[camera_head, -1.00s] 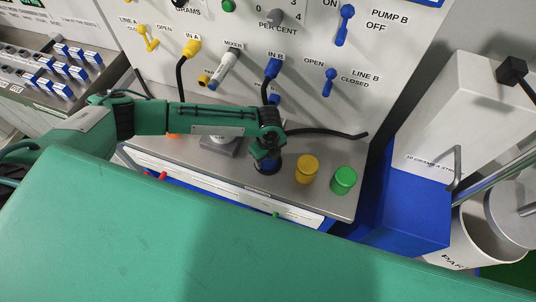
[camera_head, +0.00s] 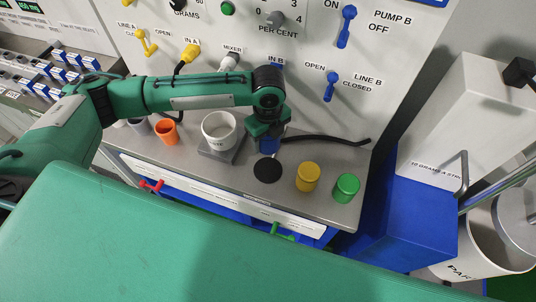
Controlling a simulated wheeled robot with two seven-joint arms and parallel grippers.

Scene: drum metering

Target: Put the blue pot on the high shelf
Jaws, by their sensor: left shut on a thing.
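My left gripper (camera_head: 268,133) is shut on the blue pot (camera_head: 269,146), in the middle of the head view. The gripper and wrist cover the pot's upper part. The pot appears held above the steel counter, just behind a bare black disc (camera_head: 267,170). I cannot make out a high shelf in this view. My right gripper is not in view.
A yellow pot (camera_head: 307,177) and a green pot (camera_head: 346,187) stand to the right on the steel counter (camera_head: 225,180). A white cup (camera_head: 219,130) sits on a grey scale, with an orange cup (camera_head: 166,131) to its left. A black hose lies behind. The valve panel (camera_head: 400,60) rises at the back.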

